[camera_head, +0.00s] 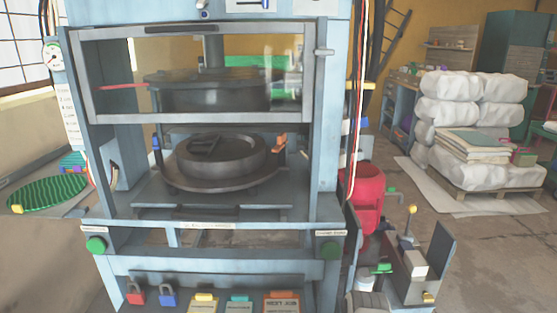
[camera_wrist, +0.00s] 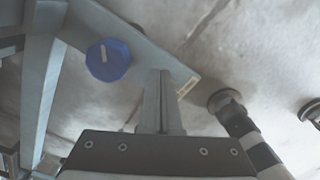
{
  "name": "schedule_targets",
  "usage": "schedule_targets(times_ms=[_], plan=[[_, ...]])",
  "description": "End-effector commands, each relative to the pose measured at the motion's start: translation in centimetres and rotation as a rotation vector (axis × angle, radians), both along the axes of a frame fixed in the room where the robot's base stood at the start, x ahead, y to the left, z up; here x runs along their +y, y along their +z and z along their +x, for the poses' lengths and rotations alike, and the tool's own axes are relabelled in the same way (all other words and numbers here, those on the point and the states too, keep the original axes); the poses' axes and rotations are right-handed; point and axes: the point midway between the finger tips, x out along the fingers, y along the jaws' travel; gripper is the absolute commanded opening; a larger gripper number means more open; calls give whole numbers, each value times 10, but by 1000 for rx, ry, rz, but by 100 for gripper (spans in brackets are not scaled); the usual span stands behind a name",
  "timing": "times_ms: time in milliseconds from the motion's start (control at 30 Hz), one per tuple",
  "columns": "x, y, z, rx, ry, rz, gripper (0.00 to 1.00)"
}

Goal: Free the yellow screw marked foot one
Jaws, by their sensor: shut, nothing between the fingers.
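My gripper (camera_wrist: 159,76) shows only in the wrist view; its two fingers are together with nothing between them. No yellow screw marked foot one can be made out in either view. In the wrist view, a blue many-sided knob (camera_wrist: 108,60) with a pale bar mark sits on a grey beam, up and left of my fingertips and apart from them. A small pale label (camera_wrist: 187,88) is on the beam's edge, right of the fingers; its writing is too small to read. In the head view stands the plate press (camera_head: 205,225), with a round dark plate (camera_head: 220,165) inside.
A black-and-white striped post (camera_wrist: 245,130) with a round metal end stands right of my fingers. A grey upright (camera_wrist: 42,90) is at the left. In the head view, a red drum (camera_head: 362,195) and a small cart (camera_head: 405,270) stand right of the press, with open floor beyond.

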Motion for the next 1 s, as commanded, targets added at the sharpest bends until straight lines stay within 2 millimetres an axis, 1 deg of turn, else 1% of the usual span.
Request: schedule_targets(times_ms=[267, 367, 733, 833, 1000], plan=[[-4, 2, 6, 0, 0, 0, 0], [-4, 11, 6, -1, 0, -1, 0], [-4, 56, 5, 1, 1, -1, 0], [-4, 62, 5, 1, 0, -1, 0], [-4, 60, 5, 1, 0, -1, 0]])
